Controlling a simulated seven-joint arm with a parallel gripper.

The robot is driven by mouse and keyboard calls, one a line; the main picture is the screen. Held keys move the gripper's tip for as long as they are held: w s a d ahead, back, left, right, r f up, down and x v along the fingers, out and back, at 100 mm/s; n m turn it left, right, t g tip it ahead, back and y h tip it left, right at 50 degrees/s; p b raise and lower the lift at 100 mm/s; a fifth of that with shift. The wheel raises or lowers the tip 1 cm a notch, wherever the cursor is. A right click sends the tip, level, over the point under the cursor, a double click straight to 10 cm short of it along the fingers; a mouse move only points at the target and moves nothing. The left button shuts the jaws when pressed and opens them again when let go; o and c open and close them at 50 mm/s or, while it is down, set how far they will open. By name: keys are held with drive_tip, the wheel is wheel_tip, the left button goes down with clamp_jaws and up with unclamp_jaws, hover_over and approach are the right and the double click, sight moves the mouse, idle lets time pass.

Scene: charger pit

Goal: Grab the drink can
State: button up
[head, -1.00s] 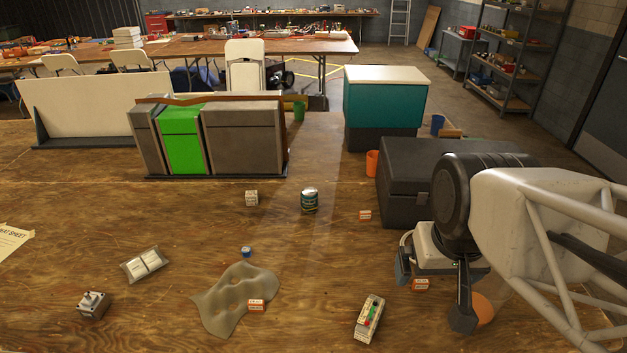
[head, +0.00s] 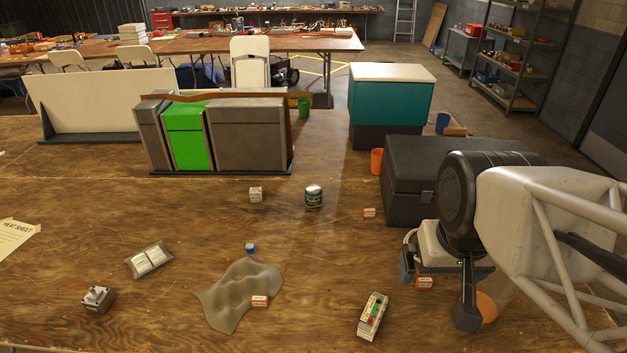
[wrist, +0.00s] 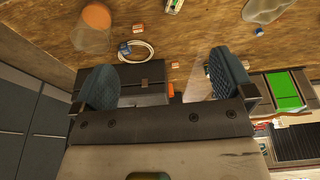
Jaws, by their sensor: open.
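The drink can (head: 314,198) stands upright on the wooden table, near the middle of the head view. It is small and dark teal with a pale top and a printed band. My gripper (wrist: 164,82) is open, with its two dark ribbed fingers wide apart and nothing between them. In the head view my gripper is at the right, well apart from the can and nearer the camera. I cannot make out the can in the wrist view.
A black case (head: 408,195) stands right of the can, with an orange cup (head: 377,161) beside it. A grey cloth (head: 232,305) lies in front. The table just before the can is clear.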

drive_tip(key=shift+w, duration=0.15)
drive_tip(key=w+n+g+h, duration=0.25)
drive_tip(key=w+n, duration=0.35)
drive_tip(key=w, duration=0.9)
drive_tip(key=n+t+h, duration=0.3)
drive_tip(key=n+h, duration=0.4)
drive_tip(key=n, duration=0.5)
hover_over(307, 192)
drive_tip(key=s+d, duration=0.9)
drive_tip(key=s, duration=0.4)
wheel_tip(307, 192, down, 15)
drive_tip(key=w+a+f+n+t, duration=0.1)
drive_tip(key=w+a+f+n, duration=0.1)
drive_tip(key=w+a+f, duration=0.1)
drive_tip(key=w+a+f+n+t+h, duration=0.1)
drive_tip(key=w+a+f+n+t, duration=0.1)
drive_tip(key=w+a+f, duration=0.2)
drive_tip(key=w+a+f+n+t, duration=0.1)
drive_tip(key=w+a+f+n, duration=0.2)
drive_tip(key=a+f, duration=0.2)
drive_tip(key=shift+w+a+f+t+h, duration=0.15)
drive_tip(key=shift+f+t, duration=0.05)
drive_tip(key=shift+f, duration=0.5)
drive_tip(key=shift+w+a+f+t+h, duration=0.1)
drive_tip(key=shift+a+f+t, duration=0.05)
drive_tip(key=shift+f, duration=0.5)
